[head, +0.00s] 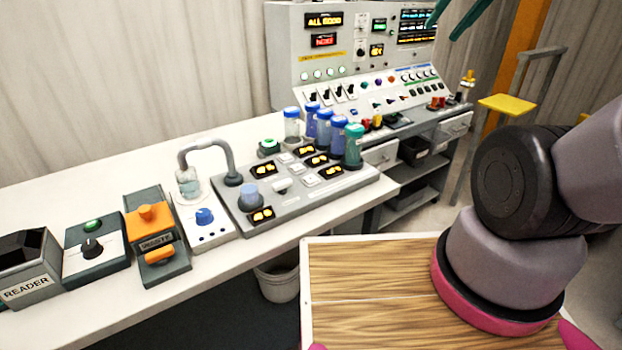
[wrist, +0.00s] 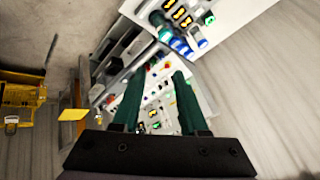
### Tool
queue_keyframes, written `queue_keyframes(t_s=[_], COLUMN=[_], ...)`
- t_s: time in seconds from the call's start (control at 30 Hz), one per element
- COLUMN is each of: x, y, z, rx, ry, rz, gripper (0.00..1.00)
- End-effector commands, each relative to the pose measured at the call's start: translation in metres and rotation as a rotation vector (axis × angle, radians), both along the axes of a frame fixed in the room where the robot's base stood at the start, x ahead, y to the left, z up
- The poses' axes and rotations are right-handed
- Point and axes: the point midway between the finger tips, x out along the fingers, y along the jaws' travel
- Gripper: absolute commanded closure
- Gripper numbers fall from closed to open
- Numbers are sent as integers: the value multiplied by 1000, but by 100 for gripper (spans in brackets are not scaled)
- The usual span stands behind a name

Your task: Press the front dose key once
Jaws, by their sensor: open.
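A grey dosing panel (head: 340,186) lies on the white bench in the head view, with several amber displays, a row of bottles along its far right edge and a beaker under a curved spout at its left. Small pale keys sit beside the displays; the one nearest the front looks like the front dose key (head: 310,180), though its label is too small to read. My gripper (head: 440,31) shows only as green fingertips at the top, well apart from the panel. In the wrist view my gripper (wrist: 157,73) is open, nothing between its fingers. The panel is partly visible there, at the top.
A tall control console (head: 350,55) stands behind the panel. To the left are a blue-knob unit (head: 205,218), an orange-knob unit (head: 150,235), a black-knob box (head: 95,248) and a reader (head: 28,275). A bin (head: 278,280) stands below the bench.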

Motion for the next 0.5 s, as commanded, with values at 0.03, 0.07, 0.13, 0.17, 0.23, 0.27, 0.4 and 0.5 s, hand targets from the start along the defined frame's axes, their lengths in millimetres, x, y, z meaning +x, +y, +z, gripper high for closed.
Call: queue_keyframes(t_s=[0.03,0.07,0.13,0.17,0.23,0.27,0.4,0.5], x=[0,0,0,0,0,0,0,0], y=[0,0,0,0,0,0,0,0], z=[0,0,0,0,0,0,0,0], rx=[0,0,0,0,0,0,0,0], ry=[0,0,0,0,0,0,0,0], rz=[0,0,0,0,0,0,0,0], gripper=[80,92,100,100,100,100,100,100])
